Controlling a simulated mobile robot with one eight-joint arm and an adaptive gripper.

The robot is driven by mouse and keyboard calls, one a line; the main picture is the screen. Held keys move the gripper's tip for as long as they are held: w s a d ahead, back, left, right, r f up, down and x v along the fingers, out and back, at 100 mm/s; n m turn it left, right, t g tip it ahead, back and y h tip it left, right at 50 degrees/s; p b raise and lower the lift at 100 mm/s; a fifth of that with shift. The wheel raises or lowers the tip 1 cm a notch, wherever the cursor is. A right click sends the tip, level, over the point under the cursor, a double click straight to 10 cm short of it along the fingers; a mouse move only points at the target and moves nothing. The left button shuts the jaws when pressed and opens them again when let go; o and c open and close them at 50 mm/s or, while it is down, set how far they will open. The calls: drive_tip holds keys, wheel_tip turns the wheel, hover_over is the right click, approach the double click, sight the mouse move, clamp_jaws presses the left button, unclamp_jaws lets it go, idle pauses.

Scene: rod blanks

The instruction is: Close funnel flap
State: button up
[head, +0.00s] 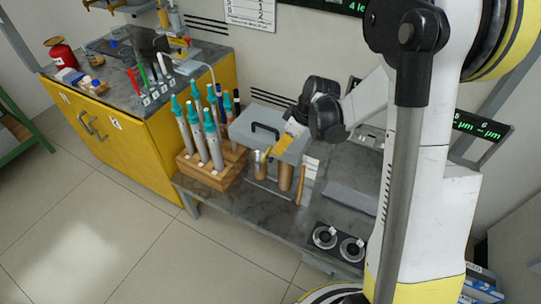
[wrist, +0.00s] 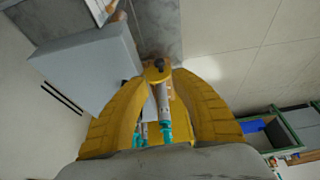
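In the head view a small yellow piece (head: 267,154) sits above a copper-coloured cylinder (head: 260,166). My gripper (head: 284,142) is beside it, over a grey box with a dark handle. In the wrist view my two yellow fingers (wrist: 158,78) stand apart with a gap between them. My arm hides part of the bench.
The grey box (head: 272,138) stands close to my gripper. A wooden rack (head: 212,172) with several teal-topped tubes is to its left. A second copper-coloured cylinder (head: 285,177) and an orange rod (head: 301,185) are near. Two round dark fixtures (head: 338,243) sit at the bench front.

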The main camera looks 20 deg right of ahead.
sight(272, 158)
drive_tip(key=b+x, duration=0.3)
drive_tip(key=x, duration=0.6)
drive_tip(key=shift+w+f+b, duration=0.1)
drive_tip(key=shift+f+b, duration=0.05)
drive_tip(key=shift+b, duration=0.2)
